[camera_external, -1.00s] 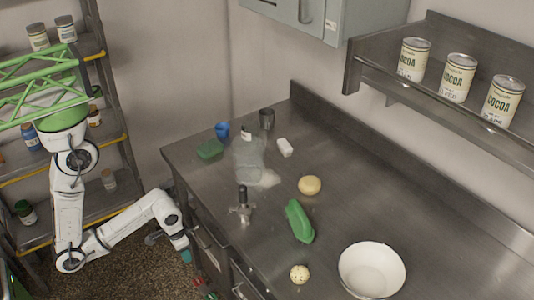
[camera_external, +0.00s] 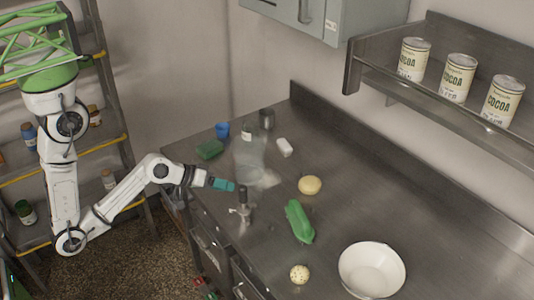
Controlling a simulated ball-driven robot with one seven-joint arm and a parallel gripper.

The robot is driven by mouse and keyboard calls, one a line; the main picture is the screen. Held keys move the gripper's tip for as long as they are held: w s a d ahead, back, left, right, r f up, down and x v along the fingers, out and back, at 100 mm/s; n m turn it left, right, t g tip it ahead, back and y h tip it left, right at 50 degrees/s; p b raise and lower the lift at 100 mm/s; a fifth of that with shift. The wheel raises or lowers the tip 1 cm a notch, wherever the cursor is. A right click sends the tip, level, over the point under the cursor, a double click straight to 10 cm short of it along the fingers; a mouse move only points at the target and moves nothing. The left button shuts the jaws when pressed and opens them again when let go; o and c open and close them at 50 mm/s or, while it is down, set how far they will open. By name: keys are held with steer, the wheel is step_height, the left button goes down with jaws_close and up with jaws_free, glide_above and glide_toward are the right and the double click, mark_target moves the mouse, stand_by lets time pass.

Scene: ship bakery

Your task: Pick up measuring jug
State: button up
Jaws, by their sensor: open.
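A clear, see-through vessel (camera_external: 250,158) stands on the steel counter (camera_external: 335,205), left of its middle; it looks most like the measuring jug, but its outline is faint. My gripper (camera_external: 230,185), with teal fingertips, is at the counter's left edge, in front of the clear vessel and apart from it. It is open, with nothing seen between the fingers. The finger gap is too small to make out.
A dark-handled metal tool (camera_external: 242,207) stands close to my gripper. A green cloth or sponge (camera_external: 210,149), blue cup (camera_external: 222,130), grey cup (camera_external: 267,119), white block (camera_external: 284,147), dough ball (camera_external: 310,185), green item (camera_external: 299,221) and white bowl (camera_external: 372,270) are around.

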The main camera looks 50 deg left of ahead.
mark_target(262, 185)
steer(key=w+f+m+b, duration=0.1)
steer(key=b, duration=0.1)
steer(key=w+a+f+m+t+y+b, duration=0.1)
steer(key=w+m+b, duration=0.1)
steer(key=w+f+m+b, duration=0.1)
steer(key=m+b, duration=0.1)
steer(key=shift+w+a+t, duration=0.15)
steer(key=shift+a+t, duration=0.1)
steer(key=shift+t, duration=0.15)
steer(key=shift+w+f+m+y+b, duration=0.15)
steer(key=shift+w+m+y+b, duration=0.35)
steer(key=shift+m, duration=0.3)
steer(key=shift+w+t, duration=0.25)
steer(key=shift+t, duration=0.05)
steer(key=x, duration=0.5)
steer(key=shift+a, duration=0.1)
steer(key=shift+a+p+x, duration=0.2)
steer(key=shift+p+x, duration=0.1)
steer(key=shift+x, duration=1.05)
steer(key=shift+a+p+x, duration=0.2)
steer(key=shift+p+x, duration=0.1)
steer(key=shift+x, duration=1.05)
steer(key=shift+d, duration=0.15)
jaws_close()
